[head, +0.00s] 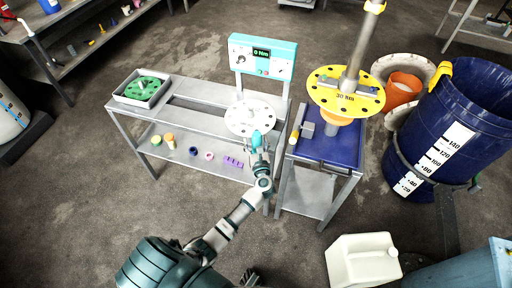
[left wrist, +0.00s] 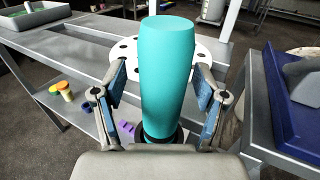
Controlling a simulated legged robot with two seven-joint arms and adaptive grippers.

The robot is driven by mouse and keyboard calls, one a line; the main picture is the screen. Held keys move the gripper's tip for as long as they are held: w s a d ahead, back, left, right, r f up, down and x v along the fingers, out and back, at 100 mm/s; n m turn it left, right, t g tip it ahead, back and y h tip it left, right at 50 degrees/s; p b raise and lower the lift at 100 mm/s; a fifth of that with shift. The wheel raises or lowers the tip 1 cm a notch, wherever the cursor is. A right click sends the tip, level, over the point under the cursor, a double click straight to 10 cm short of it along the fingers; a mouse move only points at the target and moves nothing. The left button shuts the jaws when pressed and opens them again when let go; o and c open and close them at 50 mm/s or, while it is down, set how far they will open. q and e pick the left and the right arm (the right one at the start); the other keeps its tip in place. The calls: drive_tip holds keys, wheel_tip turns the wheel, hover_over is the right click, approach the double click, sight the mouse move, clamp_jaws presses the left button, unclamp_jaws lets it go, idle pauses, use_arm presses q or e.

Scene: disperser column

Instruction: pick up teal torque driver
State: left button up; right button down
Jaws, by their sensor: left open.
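The teal torque driver (head: 257,139) is at the front edge of the white round plate (head: 240,118) on the grey bench. In the left wrist view the driver (left wrist: 167,75) is large, a smooth teal cylinder with a dark ring at its lower end, and it covers much of the white plate (left wrist: 208,52). My left gripper (head: 258,152) reaches it from the front. Its fingers (left wrist: 160,92) are open, one on each side of the driver, with gaps showing on both sides. Whether either touches it lower down I cannot tell.
A teal panel with a display (head: 263,57) stands behind the plate. A blue-topped table (head: 340,147) with a yellow disc (head: 322,93) on a column is close on the right. A grey tray (head: 121,97) sits at the bench's left end. Small coloured parts lie on the lower shelf (head: 215,168).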

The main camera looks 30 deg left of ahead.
use_arm(q)
drive_tip(key=shift+d, duration=0.15)
drive_tip(key=shift+c, duration=0.5)
drive_tip(key=shift+d+r, duration=0.1)
drive_tip(key=shift+d, duration=0.15)
drive_tip(key=c, duration=1.2)
drive_tip(key=shift+a+r, duration=0.1)
clamp_jaws()
